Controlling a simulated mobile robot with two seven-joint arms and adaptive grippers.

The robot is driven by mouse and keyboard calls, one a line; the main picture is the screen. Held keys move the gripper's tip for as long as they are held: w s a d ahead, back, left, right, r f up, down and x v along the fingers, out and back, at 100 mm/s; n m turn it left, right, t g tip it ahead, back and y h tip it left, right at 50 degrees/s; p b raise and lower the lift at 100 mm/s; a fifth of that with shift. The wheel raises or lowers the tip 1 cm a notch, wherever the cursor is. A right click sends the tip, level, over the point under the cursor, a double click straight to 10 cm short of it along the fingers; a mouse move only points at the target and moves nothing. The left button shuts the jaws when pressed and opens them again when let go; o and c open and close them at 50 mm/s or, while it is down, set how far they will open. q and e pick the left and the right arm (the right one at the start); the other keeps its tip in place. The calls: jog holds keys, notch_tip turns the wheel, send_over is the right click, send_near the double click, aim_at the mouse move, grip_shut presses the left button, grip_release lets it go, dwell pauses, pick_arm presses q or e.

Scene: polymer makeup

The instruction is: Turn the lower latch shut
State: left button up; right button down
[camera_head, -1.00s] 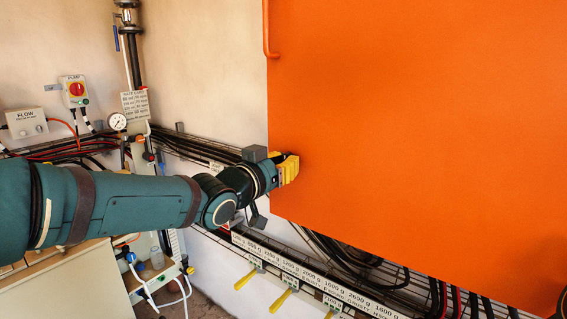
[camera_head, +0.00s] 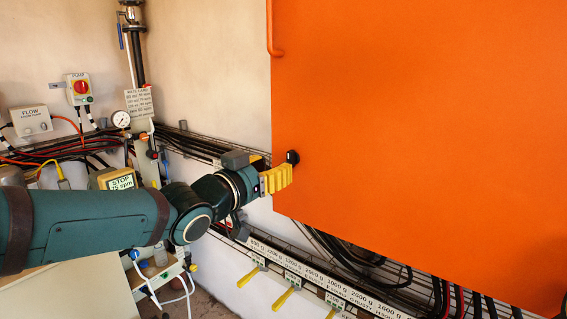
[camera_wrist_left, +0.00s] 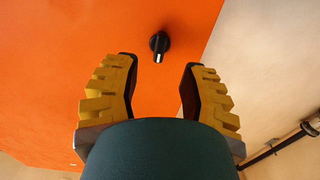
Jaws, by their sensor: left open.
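The lower latch (camera_head: 292,157) is a small black knob near the left edge of the orange door (camera_head: 420,130). In the left wrist view the latch (camera_wrist_left: 159,44) stands on the orange face, beyond and roughly between the fingertips. My left gripper (camera_head: 277,178) has yellow ribbed fingers and is just left of and below the latch in the head view. In the left wrist view the left gripper (camera_wrist_left: 158,75) is open, with nothing between its fingers; the latch appears clear of both. My right gripper is not in view.
An orange handle (camera_head: 271,30) is on the door's upper left edge. Cables and a labelled rail (camera_head: 300,268) with yellow levers run below. A pump switch box (camera_head: 79,89), a gauge (camera_head: 121,119) and a yellow display box (camera_head: 117,181) are at left.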

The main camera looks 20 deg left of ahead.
pick_arm(q)
jog(key=v, duration=0.6)
jog(key=shift+s, duration=0.3)
jog(key=w+d+f+n+g+y, duration=0.1)
jog(key=w+d+f+g, duration=0.15)
jog(key=f, duration=1.05)
jog(key=w+d+f+n+g+y, duration=0.1)
jog(key=w+d+f+n+g, duration=0.2)
jog(key=f, duration=1.1)
jog(key=s+d+f+g, duration=0.2)
jog(key=s+f, duration=0.4)
jog(key=f, duration=0.3)
jog(key=s+d+f+n+g, duration=0.1)
jog(key=s+f+g, duration=0.3)
jog(key=f, duration=0.5)
jog(key=s+d+f+g, duration=0.2)
jog(key=s+f+g, duration=0.2)
jog(key=s+f, duration=0.4)
jog(key=shift+s+d+f, duration=0.3)
jog(key=shift+f, duration=0.5)
